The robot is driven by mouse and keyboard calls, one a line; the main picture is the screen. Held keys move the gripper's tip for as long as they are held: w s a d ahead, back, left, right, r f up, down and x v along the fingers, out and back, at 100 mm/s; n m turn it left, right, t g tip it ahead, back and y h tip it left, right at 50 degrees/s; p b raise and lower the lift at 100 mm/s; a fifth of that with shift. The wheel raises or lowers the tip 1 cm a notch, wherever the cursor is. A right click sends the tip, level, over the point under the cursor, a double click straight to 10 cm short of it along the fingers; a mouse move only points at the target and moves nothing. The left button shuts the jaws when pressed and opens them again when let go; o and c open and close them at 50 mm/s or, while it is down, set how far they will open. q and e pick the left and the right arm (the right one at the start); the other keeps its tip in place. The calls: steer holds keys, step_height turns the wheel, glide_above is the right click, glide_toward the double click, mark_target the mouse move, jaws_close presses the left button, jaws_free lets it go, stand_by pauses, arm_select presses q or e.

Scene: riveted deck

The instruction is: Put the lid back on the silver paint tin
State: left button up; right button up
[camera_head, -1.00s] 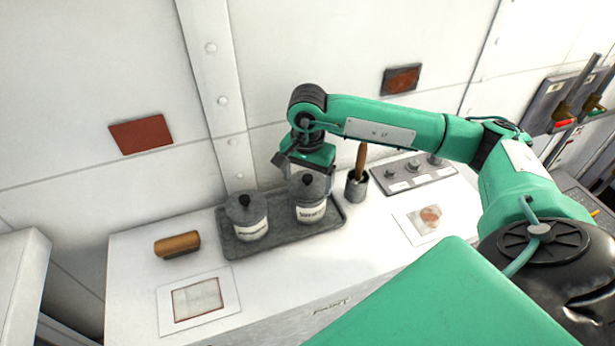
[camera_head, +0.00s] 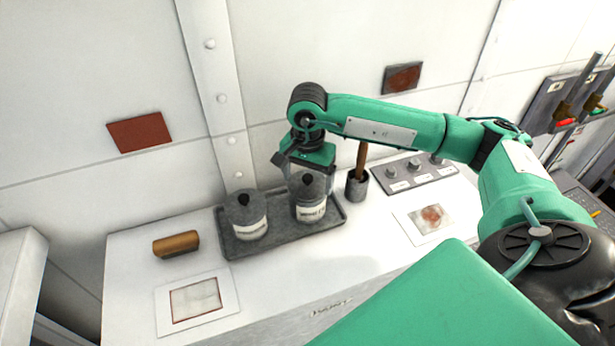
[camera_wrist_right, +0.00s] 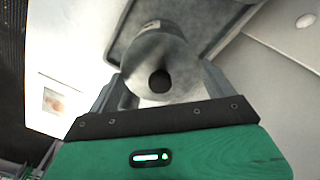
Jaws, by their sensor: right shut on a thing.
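Two grey metal tins with white labels stand on a dark tray (camera_head: 232,250) in the head view. The left tin (camera_head: 250,228) wears a lid with a dark knob (camera_head: 242,199). The right tin (camera_head: 310,212) has a grey lid (camera_head: 306,188) with a dark knob on top of it; whether it is fully seated cannot be told. My right gripper (camera_head: 308,184) is over the right tin, its fingers around the lid. In the right wrist view the lid (camera_wrist_right: 152,50) and its knob sit between the fingers of the gripper (camera_wrist_right: 165,85). The labels are too blurred to read. My left gripper is not in view.
A brush in a grey cup (camera_head: 356,187), a knob panel (camera_head: 413,175) and another card (camera_head: 428,219) are to the right. The white wall rises close behind.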

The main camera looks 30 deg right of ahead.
steer(key=shift+b, duration=0.4)
stand_by(0.6)
steer(key=o, duration=0.8)
steer(key=shift+r, duration=0.1)
steer(key=shift+r+p, duration=1.3)
steer(key=shift+r, duration=2.1)
jaws_close()
